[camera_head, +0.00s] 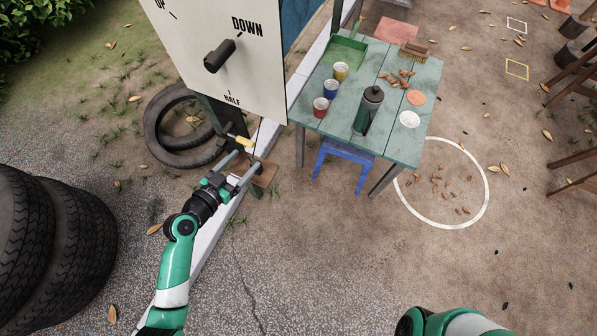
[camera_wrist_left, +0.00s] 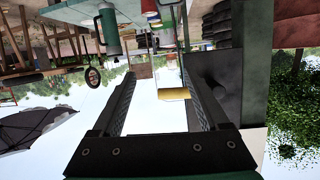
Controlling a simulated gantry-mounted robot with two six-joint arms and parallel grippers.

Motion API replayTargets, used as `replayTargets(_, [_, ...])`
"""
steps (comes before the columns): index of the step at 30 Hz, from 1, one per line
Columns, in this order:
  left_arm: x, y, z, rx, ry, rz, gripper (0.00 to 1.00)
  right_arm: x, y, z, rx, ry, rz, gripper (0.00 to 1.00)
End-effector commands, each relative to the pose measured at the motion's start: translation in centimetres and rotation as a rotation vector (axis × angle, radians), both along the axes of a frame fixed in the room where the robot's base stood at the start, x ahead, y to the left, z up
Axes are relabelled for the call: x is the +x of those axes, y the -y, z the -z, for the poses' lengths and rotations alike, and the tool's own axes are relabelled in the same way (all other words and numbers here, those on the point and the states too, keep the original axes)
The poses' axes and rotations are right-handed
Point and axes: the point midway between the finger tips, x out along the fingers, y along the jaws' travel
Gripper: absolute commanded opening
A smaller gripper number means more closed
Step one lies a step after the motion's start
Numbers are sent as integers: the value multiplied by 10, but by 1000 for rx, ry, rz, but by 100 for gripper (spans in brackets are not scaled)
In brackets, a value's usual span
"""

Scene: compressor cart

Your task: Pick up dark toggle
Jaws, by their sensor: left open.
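The dark toggle (camera_head: 219,56) is a thick dark knob on the front of a pale board (camera_head: 262,72) marked UP, DOWN and HALF. It slants up toward the word DOWN. My left gripper (camera_head: 243,163) is open, below the board and well apart from the toggle. A yellow piece (camera_head: 241,141) lies just past its fingertips. In the left wrist view the yellow piece (camera_wrist_left: 173,94) shows between the two open fingers (camera_wrist_left: 160,85), with no clear contact. I cannot make out the toggle there. My right gripper is not in view.
A green table (camera_head: 402,146) holds cups, a dark flask (camera_head: 368,108), a green dustpan (camera_head: 344,52) and a brush. A blue stool (camera_head: 345,152) stands under it. Tyres (camera_head: 163,128) lie behind my left arm, with stacked tyres (camera_head: 75,235) at far left. The ground at lower right is mostly clear.

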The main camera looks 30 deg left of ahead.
Motion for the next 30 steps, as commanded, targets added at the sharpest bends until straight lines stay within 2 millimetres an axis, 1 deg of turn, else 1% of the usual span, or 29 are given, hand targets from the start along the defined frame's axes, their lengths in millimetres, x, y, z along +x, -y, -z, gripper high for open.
replayTargets(1, [-14, -4, 53, -15, -34, -24, 78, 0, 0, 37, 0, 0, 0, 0])
replayTargets(3, [-28, -9, 87, -31, -66, -49, 78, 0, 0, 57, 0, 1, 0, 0])
replayTargets(6, [-42, -15, 118, -45, -91, -78, 78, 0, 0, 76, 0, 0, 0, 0])
replayTargets(8, [-44, -18, 124, -48, -94, -88, 78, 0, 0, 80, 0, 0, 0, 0])
replayTargets(14, [-42, -21, 121, -46, -92, -93, 78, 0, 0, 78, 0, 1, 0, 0])
replayTargets(17, [-30, -21, 127, -46, -91, -91, 78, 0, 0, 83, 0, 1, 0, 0])
replayTargets(21, [-3, -21, 138, -45, -91, -90, 78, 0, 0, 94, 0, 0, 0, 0])
replayTargets(24, [10, -22, 144, -46, -90, -91, 78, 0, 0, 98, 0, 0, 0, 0])
replayTargets(27, [16, -23, 144, -45, -92, -92, 78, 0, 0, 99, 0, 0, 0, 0])
replayTargets(30, [17, -23, 145, -45, -91, -93, 78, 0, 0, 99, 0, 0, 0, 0])
